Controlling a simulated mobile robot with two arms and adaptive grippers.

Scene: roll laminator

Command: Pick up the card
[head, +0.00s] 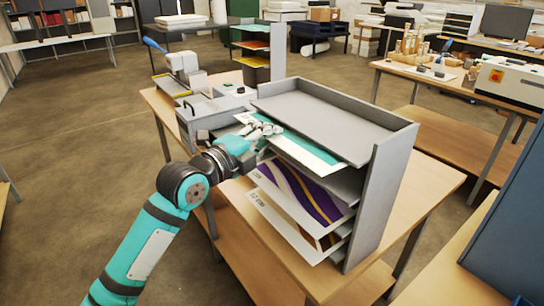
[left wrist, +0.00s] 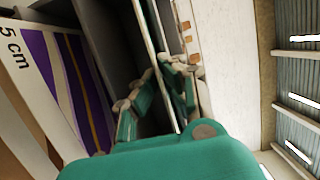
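A teal and white card (head: 312,150) lies in the upper slot of a grey shelf rack (head: 385,190), its front edge sticking out. My left gripper (head: 262,128) is at the card's front left part, one finger above it and the other below, hidden in the head view. In the left wrist view the fingers (left wrist: 158,70) close in on both faces of the card (left wrist: 150,30), which shows nearly edge-on. The gripper looks shut on it. My right gripper is not in view.
The rack stands on a wooden table (head: 435,150). A grey machine (head: 205,115) stands left of the rack. A dark blue panel (head: 515,215) is at the right edge. Open floor lies at the left.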

